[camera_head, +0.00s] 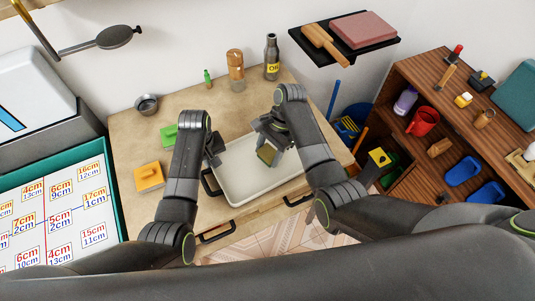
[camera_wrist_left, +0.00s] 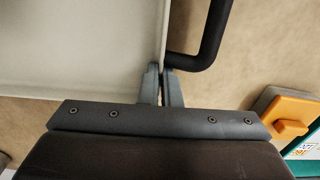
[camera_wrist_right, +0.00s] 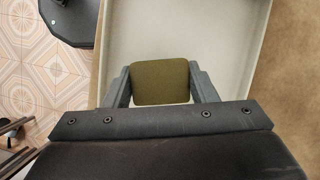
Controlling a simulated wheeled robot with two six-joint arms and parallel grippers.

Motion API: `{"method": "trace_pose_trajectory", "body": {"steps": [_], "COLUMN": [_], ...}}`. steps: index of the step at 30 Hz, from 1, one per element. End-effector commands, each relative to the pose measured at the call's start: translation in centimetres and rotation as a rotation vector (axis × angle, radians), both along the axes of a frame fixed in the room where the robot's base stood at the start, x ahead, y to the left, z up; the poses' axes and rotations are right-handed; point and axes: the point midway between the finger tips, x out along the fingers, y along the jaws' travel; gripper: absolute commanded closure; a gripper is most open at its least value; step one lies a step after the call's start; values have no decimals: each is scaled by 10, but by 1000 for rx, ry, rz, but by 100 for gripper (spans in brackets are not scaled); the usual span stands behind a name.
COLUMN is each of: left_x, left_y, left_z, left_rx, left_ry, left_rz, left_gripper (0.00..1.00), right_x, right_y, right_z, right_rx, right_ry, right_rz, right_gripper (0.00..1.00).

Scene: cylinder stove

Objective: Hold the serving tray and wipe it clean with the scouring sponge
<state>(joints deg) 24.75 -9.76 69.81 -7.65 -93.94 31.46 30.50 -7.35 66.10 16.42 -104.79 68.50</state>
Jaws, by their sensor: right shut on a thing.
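The serving tray (camera_head: 240,187) is a shallow pale rectangle with black handles, lying on the wooden counter. My left gripper (camera_head: 214,158) is at its left edge. In the left wrist view its fingers (camera_wrist_left: 161,88) are close together on the tray's side wall (camera_wrist_left: 162,30), beside a black handle (camera_wrist_left: 212,42). My right gripper (camera_wrist_right: 161,86) is shut on the scouring sponge (camera_wrist_right: 160,83), whose olive face shows between the fingers. In the head view the sponge (camera_head: 267,155) is over the tray's inside; whether it touches the bottom I cannot tell.
An orange block (camera_head: 149,178) and a green block (camera_head: 169,135) lie left of the tray. A metal cup (camera_head: 147,104), small green bottle (camera_head: 208,78), brown-topped jar (camera_head: 236,70) and grey bottle (camera_head: 272,57) stand behind. A wooden shelf (camera_head: 415,75) is at right.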

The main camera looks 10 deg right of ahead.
Motion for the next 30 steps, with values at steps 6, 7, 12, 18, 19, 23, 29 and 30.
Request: {"method": "trace_pose_trajectory", "body": {"steps": [6, 7, 12, 18, 19, 23, 29, 30], "left_x": [0, 0, 0, 0, 0, 0, 0, 0], "left_y": [0, 0, 0, 0, 0, 0, 0, 0], "left_z": [0, 0, 0, 0, 0, 0, 0, 0], "left_rx": [0, 0, 0, 0, 0, 0, 0, 0], "left_ry": [-1, -1, -1, -1, -1, -1, -1, -1], "left_rz": [0, 0, 0, 0, 0, 0, 0, 0], "left_gripper": [100, 100, 100, 100, 100, 100, 100, 100], "right_x": [1, 1, 1, 0, 0, 0, 0, 0], "right_y": [1, 1, 1, 1, 1, 1, 1, 1], "right_z": [21, 24, 38, 46, 46, 46, 46, 46], "right_rx": [1, 1, 2, 2, 1, 1, 1, 1], "right_ry": [-4, -4, -3, -2, -1, -1, -1, -1], "right_rz": [2, 2, 1, 1, 1, 1, 1, 1], "right_gripper": [73, 73, 73, 73, 73, 73, 73, 73]}}
